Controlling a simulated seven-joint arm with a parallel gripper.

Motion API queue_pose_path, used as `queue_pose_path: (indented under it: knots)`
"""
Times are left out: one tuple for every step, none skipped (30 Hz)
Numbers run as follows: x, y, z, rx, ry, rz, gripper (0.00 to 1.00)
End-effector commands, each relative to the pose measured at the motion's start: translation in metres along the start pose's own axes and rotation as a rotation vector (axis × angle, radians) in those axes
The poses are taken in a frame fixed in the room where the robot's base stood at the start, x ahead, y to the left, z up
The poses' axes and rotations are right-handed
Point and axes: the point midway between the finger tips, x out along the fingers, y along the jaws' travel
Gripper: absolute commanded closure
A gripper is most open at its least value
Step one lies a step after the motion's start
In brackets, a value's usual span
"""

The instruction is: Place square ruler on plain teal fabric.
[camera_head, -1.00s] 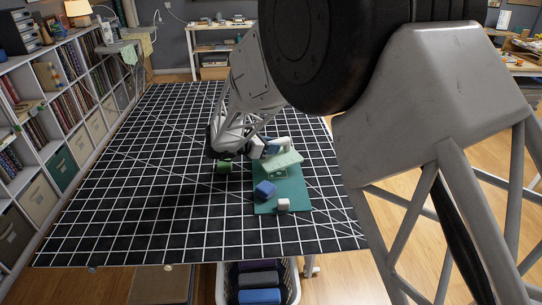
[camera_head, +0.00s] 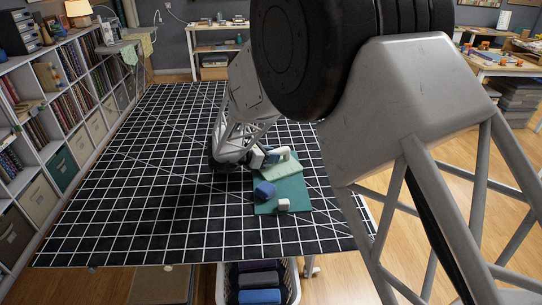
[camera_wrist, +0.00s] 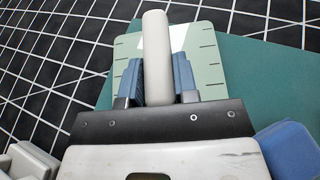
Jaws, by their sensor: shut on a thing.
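The square ruler (camera_head: 285,167) is a pale green plate with dark edge marks and a white upright handle (camera_wrist: 157,45). My gripper (camera_wrist: 158,82) is shut on the handle, one blue-grey finger on each side; in the head view it (camera_head: 272,157) is partly hidden by my arm. The plain teal fabric (camera_head: 290,193) lies flat on the mat under the ruler and also shows in the wrist view (camera_wrist: 265,75). The ruler lies over the fabric's far part, its far-left part over the mat. I cannot tell whether it touches.
A blue object (camera_head: 264,190) and a white block (camera_head: 283,204) sit on the near part of the fabric. The black gridded mat (camera_head: 120,190) is mostly clear to the left. A white basket (camera_head: 292,283) stands below the table's near edge.

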Motion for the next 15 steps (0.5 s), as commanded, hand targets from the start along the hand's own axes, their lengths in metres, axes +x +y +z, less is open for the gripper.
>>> queue_pose_path:
  knots:
    - [-0.0001, 0.0001, 0.0003, 0.000, 0.000, 0.000, 1.00]
    - [0.0000, 0.0001, 0.0001, 0.000, 0.000, 0.000, 1.00]
    - [0.0002, 0.0001, -0.0005, 0.000, 0.000, 0.000, 1.00]
    - [0.0005, 0.0001, -0.0010, 0.000, 0.000, 0.000, 1.00]
    - [0.0007, 0.0001, -0.0017, 0.000, 0.000, 0.000, 1.00]
    - [0.0011, 0.0001, -0.0025, 0.000, 0.000, 0.000, 1.00]
    - [0.0013, 0.0000, -0.0030, 0.000, 0.000, 0.000, 0.71]
    - [0.0012, 0.0000, -0.0028, 0.000, 0.000, 0.000, 0.66]
    - [0.0012, 0.0000, -0.0027, 0.000, 0.000, 0.000, 0.60]
    - [0.0012, 0.0000, -0.0027, 0.000, 0.000, 0.000, 0.56]
    - [0.0012, 0.0000, -0.0028, 0.000, 0.000, 0.000, 0.51]
    - [0.0012, 0.0000, -0.0028, 0.000, 0.000, 0.000, 0.47]
    - [0.0012, 0.0000, -0.0027, 0.000, 0.000, 0.000, 0.47]
    - [0.0011, 0.0000, -0.0027, 0.000, 0.000, 0.000, 0.47]
    - [0.0012, -0.0001, -0.0027, 0.000, 0.000, 0.000, 0.47]
